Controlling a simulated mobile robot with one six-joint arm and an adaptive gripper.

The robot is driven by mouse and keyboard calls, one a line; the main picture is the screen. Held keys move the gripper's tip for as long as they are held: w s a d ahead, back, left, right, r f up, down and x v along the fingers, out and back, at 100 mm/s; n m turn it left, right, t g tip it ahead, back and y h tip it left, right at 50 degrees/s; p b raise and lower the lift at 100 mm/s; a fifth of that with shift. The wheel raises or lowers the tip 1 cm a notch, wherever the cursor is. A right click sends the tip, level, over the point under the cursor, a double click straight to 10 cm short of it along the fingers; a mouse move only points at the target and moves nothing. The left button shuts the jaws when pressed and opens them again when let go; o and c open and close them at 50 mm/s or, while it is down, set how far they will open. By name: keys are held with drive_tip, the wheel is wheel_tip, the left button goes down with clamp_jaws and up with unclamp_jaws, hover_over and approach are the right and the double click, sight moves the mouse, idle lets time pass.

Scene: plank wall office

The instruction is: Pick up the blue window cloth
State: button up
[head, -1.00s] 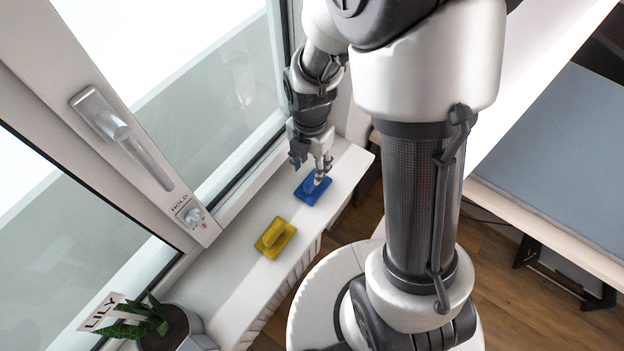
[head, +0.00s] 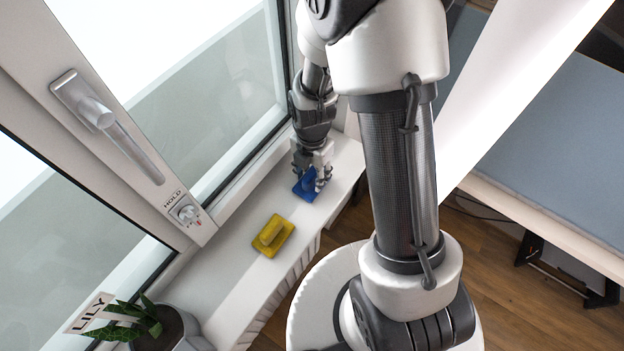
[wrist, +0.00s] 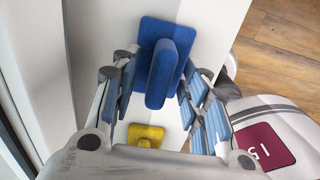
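The blue window cloth (head: 305,188) lies on the white window sill, a flat pad with a raised blue grip on top. In the wrist view the blue cloth (wrist: 163,62) shows its grip standing between my two fingers. My gripper (head: 312,176) is just above it, pointing down. In the wrist view my gripper (wrist: 160,95) is open, with blue-padded fingers on both sides of the grip and a gap on each side. In the head view the fingers hide part of the cloth.
A yellow cloth (head: 272,236) of the same shape lies nearer on the sill (head: 232,262). A potted plant (head: 150,325) with a "LILY" label stands at the sill's near end. The window frame with its handle (head: 110,122) borders the sill on the left. A desk (head: 560,150) is at right.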

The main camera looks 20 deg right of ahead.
sight(312, 172)
clamp_jaws()
idle(0.3)
wheel_tip(312, 172, up, 20)
drive_tip(key=p, duration=0.5)
drive_tip(key=c, duration=0.6)
unclamp_jaws()
clamp_jaws()
